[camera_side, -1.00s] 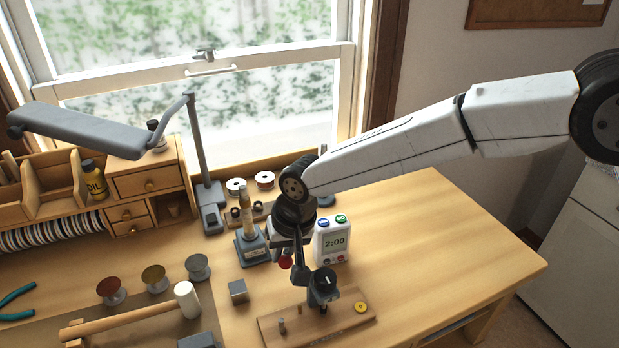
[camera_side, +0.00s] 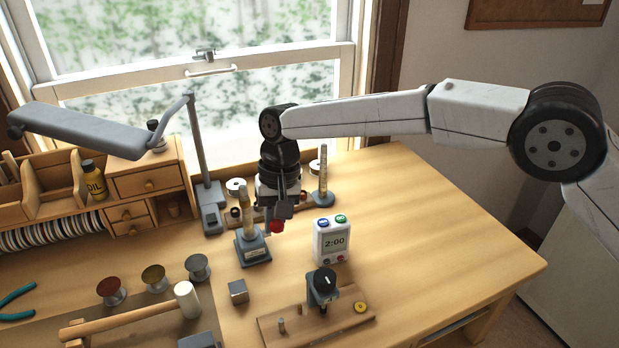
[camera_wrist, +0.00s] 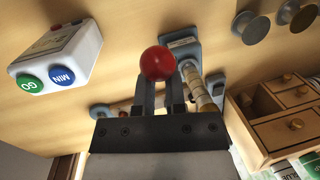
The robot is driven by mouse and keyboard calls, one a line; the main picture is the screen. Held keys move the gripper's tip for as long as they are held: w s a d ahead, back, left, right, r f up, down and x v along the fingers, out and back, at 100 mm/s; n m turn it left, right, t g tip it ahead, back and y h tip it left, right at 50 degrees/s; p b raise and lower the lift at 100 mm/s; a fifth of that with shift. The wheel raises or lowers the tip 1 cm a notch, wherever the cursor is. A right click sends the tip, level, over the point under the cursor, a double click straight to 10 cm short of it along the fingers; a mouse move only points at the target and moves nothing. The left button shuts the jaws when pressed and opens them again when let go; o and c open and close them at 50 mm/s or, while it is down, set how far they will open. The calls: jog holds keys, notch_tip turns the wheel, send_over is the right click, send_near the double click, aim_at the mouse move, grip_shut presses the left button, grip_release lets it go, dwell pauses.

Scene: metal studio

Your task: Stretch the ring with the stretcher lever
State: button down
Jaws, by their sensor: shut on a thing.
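The stretcher (camera_side: 253,247) stands upright on the bench, a grey base with a tapered tan post. It shows in the wrist view (camera_wrist: 186,48) with the banded post (camera_wrist: 200,95) beside my fingers. The lever's red ball knob (camera_side: 277,226) is right of the post. In the wrist view the red knob (camera_wrist: 158,63) sits at my fingertips. My gripper (camera_side: 275,218) is shut on the lever's knob end; it also shows in the wrist view (camera_wrist: 170,85). The lever's shaft is mostly hidden. I cannot make out the ring on the post.
A white timer (camera_side: 332,240) reading 2:00 stands close on the right. A second tapered post (camera_side: 323,178) stands behind. A wooden board (camera_side: 330,318) with a dark-knobbed tool (camera_side: 322,286) is in front, near a small metal block (camera_side: 238,291). The bench at right is clear.

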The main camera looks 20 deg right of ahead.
jog(key=shift+w+a+r, duration=0.1)
jog(key=shift+w+r, duration=0.35)
jog(key=shift+w, duration=0.3)
jog(key=c, duration=0.7)
grip_release()
notch_tip(320, 180, up, 8)
jog(key=d, duration=0.1)
jog(key=shift+w+d+f, duration=0.2)
jog(key=shift+w, duration=0.1)
